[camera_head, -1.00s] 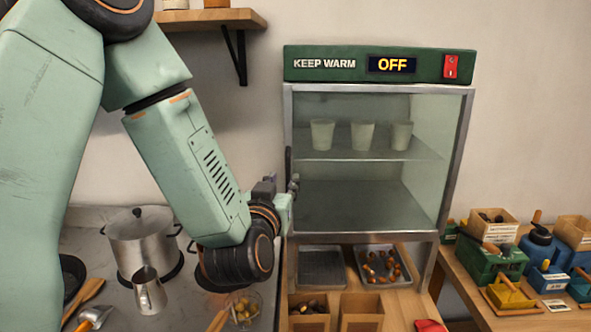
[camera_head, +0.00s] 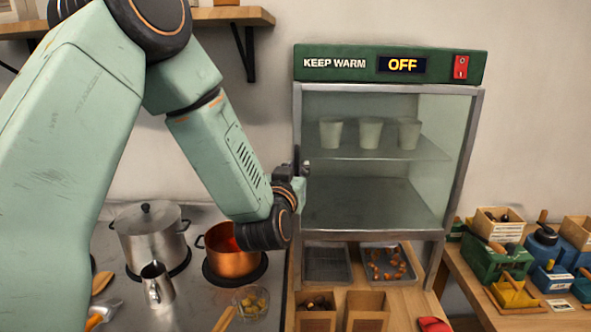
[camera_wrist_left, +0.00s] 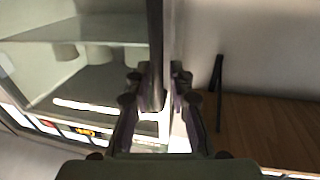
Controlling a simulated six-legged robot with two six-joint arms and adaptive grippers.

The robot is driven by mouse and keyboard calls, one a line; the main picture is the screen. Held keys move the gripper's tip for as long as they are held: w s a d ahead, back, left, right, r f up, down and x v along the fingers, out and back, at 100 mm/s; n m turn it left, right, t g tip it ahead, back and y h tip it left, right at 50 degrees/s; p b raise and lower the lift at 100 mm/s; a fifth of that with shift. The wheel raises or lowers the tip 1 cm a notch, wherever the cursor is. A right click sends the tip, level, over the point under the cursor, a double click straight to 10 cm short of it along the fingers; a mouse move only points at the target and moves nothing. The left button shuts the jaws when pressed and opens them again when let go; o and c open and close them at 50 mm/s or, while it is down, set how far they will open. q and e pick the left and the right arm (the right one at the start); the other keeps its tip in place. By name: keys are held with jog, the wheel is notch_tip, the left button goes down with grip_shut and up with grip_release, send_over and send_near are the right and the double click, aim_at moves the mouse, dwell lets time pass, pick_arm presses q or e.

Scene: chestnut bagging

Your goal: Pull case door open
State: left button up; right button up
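The warming case (camera_head: 389,66) has a green top, a metal frame and clear glass. Its door (camera_head: 375,200) looks closed. A dark upright handle (camera_head: 297,158) is at the door's left edge; it also shows as a dark bar in the left wrist view (camera_wrist_left: 156,50). My left gripper (camera_head: 303,168) is at this handle. In the left wrist view its two fingers (camera_wrist_left: 157,85) stand on either side of the bar, close to it. I cannot tell whether they press on it. My right gripper is not in view.
Cups (camera_head: 370,132) stand on the case's shelf. Left of the case are a steel pot (camera_head: 147,240), a copper pot (camera_head: 232,262), a small pitcher (camera_head: 157,285) and a glass bowl (camera_head: 250,301). Below it are trays and wooden boxes (camera_head: 366,312). Boxes crowd the right table.

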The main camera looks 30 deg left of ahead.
pick_arm(q)
jog(key=shift+w+d, duration=0.15)
grip_shut()
dwell(0.6)
